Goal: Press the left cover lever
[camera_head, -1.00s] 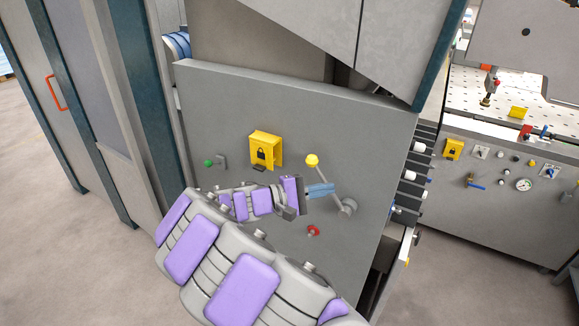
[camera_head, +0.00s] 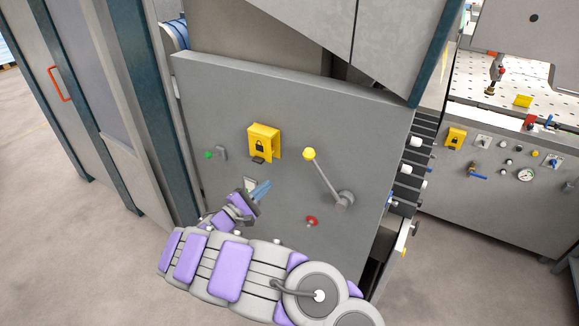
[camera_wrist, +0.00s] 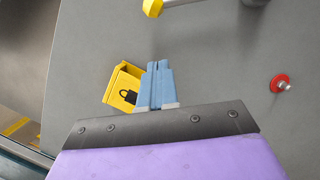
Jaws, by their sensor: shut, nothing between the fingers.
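A yellow cover box with a black padlock mark (camera_head: 265,142) is fixed to the grey panel (camera_head: 340,115). A small dark tab (camera_head: 258,160) sticks out at its lower edge. The box also shows in the wrist view (camera_wrist: 121,84), left of my fingers and partly hidden by them. My gripper (camera_head: 263,187) has blue fingers, shut and empty, just below the box in the head view. In the wrist view the fingertips (camera_wrist: 158,65) lie beside the box's right side. I cannot tell whether they touch anything.
A lever with a yellow knob (camera_head: 309,154) is right of the box. A red button (camera_head: 312,221) sits lower right and a green knob (camera_head: 209,155) left. A second yellow cover (camera_head: 455,138) is on the right-hand machine (camera_head: 490,205). Floor at left is clear.

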